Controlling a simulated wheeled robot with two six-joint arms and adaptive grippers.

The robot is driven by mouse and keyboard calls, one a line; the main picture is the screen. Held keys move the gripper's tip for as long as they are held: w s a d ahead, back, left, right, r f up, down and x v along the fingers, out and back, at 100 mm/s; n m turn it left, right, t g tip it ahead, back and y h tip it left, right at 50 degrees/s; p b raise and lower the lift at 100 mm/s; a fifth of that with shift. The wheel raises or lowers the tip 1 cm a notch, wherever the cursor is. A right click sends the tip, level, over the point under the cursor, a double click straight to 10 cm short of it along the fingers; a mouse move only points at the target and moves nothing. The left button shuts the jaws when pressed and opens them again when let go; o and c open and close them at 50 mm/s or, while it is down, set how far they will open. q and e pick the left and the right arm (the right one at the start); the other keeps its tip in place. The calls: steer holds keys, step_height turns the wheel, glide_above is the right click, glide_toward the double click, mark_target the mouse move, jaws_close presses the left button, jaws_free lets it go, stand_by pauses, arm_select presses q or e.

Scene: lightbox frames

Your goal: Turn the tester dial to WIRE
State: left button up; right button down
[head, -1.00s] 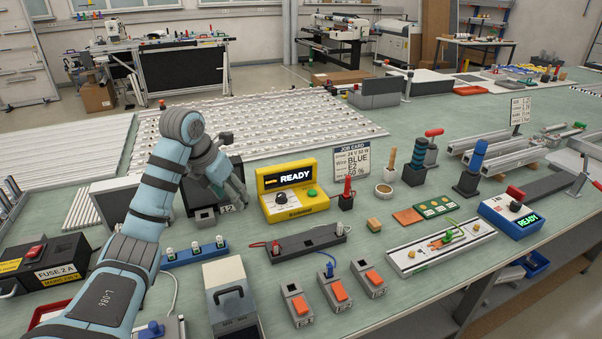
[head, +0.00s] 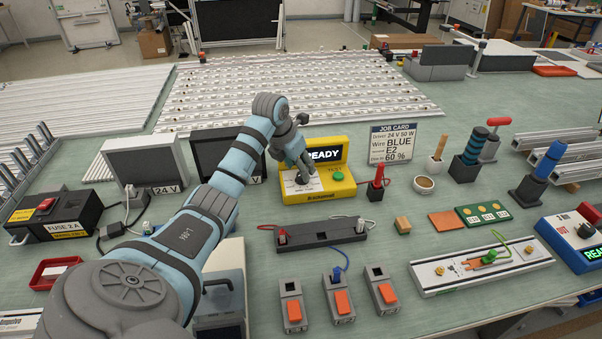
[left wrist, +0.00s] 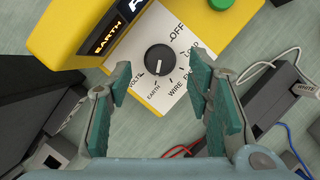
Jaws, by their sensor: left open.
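The yellow tester (head: 338,190) stands mid-table with a lit READY display and a green TEST button. WIRE (left wrist: 177,89) is at the dial's lower right. The tester's display (left wrist: 105,35) shows EARTH. My right gripper is out of view.
A red-handled probe (head: 377,183) stands close right of the tester. A dark terminal block (head: 322,234) lies in front, with orange-switched boxes (head: 341,300) nearer. A job card (head: 392,145) stands behind right, reading BLUE, E2, 60 %.

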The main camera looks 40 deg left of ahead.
arm_select(q)
steer(key=x, duration=0.3)
steer(key=shift+w+f, duration=0.2)
steer(key=shift+w, duration=0.2)
steer(key=shift+s+r, duration=0.2)
steer(key=shift+s, duration=0.15)
steer(key=shift+w+f, duration=0.1)
steer(key=shift+w, duration=0.05)
jaws_close()
steer(key=n+p, duration=0.1)
steer(key=n+y+p, duration=0.1)
steer(key=n+p, duration=0.1)
steer(key=shift+d+r, duration=0.15)
steer(key=shift+r, duration=0.25)
steer(key=shift+f+n+g+y+p, duration=0.2)
steer(key=shift+n+g+y+p, duration=0.15)
steer(key=shift+n, duration=0.25)
steer(key=shift+f+n, duration=0.1)
steer(key=shift+n, duration=0.2)
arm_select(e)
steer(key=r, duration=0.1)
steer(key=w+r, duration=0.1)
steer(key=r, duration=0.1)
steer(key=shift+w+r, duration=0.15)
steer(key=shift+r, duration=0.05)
arm_select(q)
jaws_free()
